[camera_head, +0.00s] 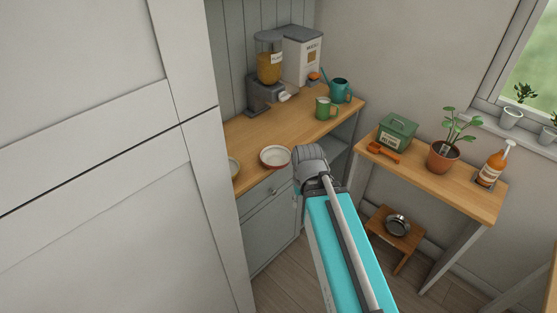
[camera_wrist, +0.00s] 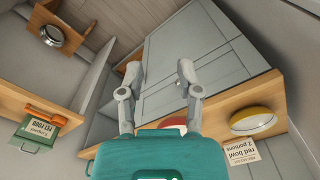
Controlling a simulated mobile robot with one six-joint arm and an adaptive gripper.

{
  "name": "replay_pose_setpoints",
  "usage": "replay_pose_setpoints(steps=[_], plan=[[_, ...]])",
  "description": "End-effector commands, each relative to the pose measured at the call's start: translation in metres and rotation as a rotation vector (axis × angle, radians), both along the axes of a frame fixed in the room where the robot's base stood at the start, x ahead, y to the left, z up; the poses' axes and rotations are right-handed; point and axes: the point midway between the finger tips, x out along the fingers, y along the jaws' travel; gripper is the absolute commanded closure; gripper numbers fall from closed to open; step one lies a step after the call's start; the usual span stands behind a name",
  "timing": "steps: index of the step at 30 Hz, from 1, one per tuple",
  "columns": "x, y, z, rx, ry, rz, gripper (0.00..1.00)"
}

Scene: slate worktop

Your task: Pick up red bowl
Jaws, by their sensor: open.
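The red bowl (camera_head: 275,157) sits upright on the wooden counter near its front edge in the head view, with a pale inside and a red rim. In the wrist view a small red patch (camera_wrist: 172,129), likely this bowl, shows at the counter edge, mostly hidden behind my teal gripper body. My gripper (camera_wrist: 160,72) is open and empty, its two fingers spread apart before the grey cabinet front. In the head view the end of my arm is just right of the bowl; the fingers are hidden there.
A yellow-rimmed bowl (camera_wrist: 258,120) stands beside a card reading "red bowl 2 portions" (camera_wrist: 240,152). A green mug (camera_head: 325,108), teal watering can (camera_head: 340,90) and feed dispenser (camera_head: 268,70) stand farther back. A tall white cabinet (camera_head: 110,160) blocks the left.

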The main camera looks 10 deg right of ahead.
Motion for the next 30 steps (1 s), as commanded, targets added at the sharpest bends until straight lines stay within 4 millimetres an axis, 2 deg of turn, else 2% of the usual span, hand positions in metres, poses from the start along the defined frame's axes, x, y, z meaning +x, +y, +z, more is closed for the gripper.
replay_pose_setpoints(steps=[4,5,8,15,18,22,30], plan=[[0.028,-0.002,-0.003,0.038,-0.049,-0.041,0.55],[0.037,0.007,-0.003,0.053,-0.065,-0.054,0.55],[0.075,0.005,-0.005,0.112,-0.138,-0.119,0.55],[0.18,-0.024,0.002,0.293,-0.352,-0.343,0.55],[0.21,-0.038,0.008,0.353,-0.418,-0.421,0.55],[0.229,-0.048,0.013,0.395,-0.467,-0.478,0.55],[0.231,-0.05,0.015,0.404,-0.477,-0.49,0.55]])
